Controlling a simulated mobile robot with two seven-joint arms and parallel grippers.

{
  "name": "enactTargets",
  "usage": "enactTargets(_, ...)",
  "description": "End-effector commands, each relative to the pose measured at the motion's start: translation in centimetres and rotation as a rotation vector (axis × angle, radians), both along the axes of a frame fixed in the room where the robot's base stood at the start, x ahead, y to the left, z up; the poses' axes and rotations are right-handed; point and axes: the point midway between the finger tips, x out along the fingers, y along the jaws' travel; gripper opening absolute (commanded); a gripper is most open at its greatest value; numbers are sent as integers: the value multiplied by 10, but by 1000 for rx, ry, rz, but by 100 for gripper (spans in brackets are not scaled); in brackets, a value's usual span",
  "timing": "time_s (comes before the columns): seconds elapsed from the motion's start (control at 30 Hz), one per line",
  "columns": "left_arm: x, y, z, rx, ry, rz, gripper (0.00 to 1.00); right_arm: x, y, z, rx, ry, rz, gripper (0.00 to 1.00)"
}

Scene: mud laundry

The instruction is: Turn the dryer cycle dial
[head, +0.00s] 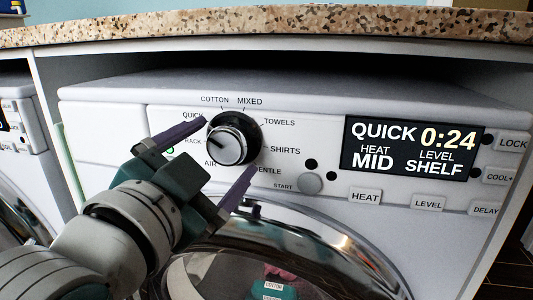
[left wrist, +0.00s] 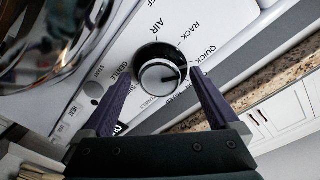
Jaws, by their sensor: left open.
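The dryer cycle dial (head: 233,138) is a round knob with a black rim and silver face on the white dryer panel. Labels around it include COTTON, MIXED, TOWELS, SHIRTS, GENTLE, AIR, RACK and QUICK. The display (head: 411,148) reads QUICK 0:24, HEAT MID, LEVEL SHELF. My left gripper (head: 228,147) is open, its purple fingers on opposite sides of the dial, one at upper left and one at lower right. In the left wrist view the dial (left wrist: 161,69) sits between the fingertips; I cannot tell whether they touch it. My right gripper is not in view.
A START button (head: 310,183) and HEAT button (head: 365,196) lie right of the dial. The round dryer door (head: 345,240) is below, with items behind its glass. A speckled countertop (head: 300,22) overhangs the dryer. Another machine (head: 25,165) stands at left.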

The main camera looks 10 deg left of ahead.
Motion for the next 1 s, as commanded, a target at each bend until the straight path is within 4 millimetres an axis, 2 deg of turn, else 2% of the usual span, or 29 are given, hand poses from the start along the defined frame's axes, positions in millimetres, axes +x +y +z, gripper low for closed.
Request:
enactTargets(0.27, 2, 0, 0, 0, 0, 0, 95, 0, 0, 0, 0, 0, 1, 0)
enactTargets(1.0, 2, 0, 0, -1, 0, 0, 12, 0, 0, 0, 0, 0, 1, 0)
